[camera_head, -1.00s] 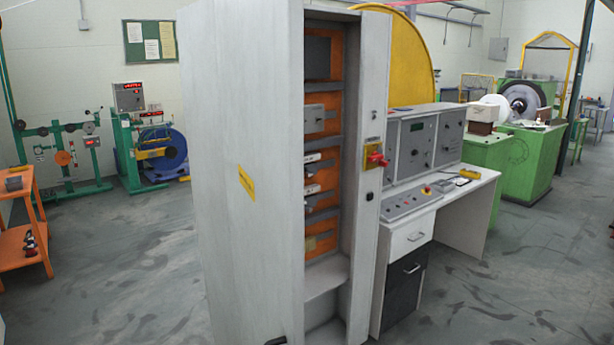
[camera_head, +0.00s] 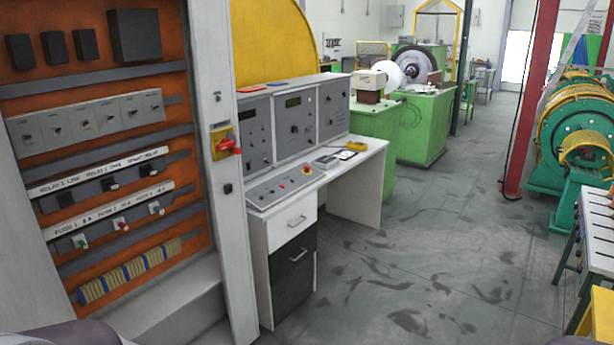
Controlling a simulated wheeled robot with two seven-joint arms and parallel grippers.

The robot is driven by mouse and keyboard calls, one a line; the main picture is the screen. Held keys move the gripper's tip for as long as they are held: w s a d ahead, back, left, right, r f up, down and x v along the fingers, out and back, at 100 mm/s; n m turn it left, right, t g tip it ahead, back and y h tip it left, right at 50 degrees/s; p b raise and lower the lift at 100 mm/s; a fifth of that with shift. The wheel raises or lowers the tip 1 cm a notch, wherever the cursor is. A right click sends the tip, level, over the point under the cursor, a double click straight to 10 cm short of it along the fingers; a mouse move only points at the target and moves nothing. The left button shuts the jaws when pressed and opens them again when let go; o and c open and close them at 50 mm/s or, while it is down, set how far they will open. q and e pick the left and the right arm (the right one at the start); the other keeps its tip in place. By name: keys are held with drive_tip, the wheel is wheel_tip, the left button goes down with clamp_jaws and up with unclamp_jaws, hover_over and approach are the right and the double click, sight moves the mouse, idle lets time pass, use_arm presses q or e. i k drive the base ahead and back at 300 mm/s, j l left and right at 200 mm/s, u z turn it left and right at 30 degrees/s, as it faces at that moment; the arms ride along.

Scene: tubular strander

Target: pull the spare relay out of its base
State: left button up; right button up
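The open electrical cabinet (camera_head: 232,290) stands at the left, with an orange back panel. A row of small black relays on a dark rail sits under a white label strip (camera_head: 98,170). The strip's small print is hard to read; its right end seems to name the spare relay. The right-hand relay (camera_head: 148,170) is seated in the row below that end. Another relay (camera_head: 109,184) sits to its left, and a low black base (camera_head: 66,199) is at the far left. Neither gripper shows.
Below are coloured fuses (camera_head: 120,225) and a terminal strip (camera_head: 130,270). A red switch handle (camera_head: 229,147) sticks out from the cabinet's right frame. A control desk (camera_head: 345,167) stands close on the right. Clear floor (camera_head: 420,250) lies beyond it, with a green machine (camera_head: 575,140) at the far right.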

sight(151, 173)
drive_tip(key=i+l, duration=0.2)
drive_tip(key=i, duration=0.25)
drive_tip(key=i+l+u, duration=0.1)
drive_tip(key=i, duration=0.35)
drive_tip(key=i+l, duration=0.3)
drive_tip(key=i, duration=0.15)
drive_tip(key=i+l, duration=0.25)
drive_tip(key=i, duration=0.15)
drive_tip(key=i+j+u, duration=0.1)
drive_tip(key=i+u, duration=0.9)
drive_tip(key=i+l+u, duration=0.3)
drive_tip(key=u, duration=0.15)
drive_tip(key=i+l+u, duration=0.8)
drive_tip(key=l+u, duration=0.2)
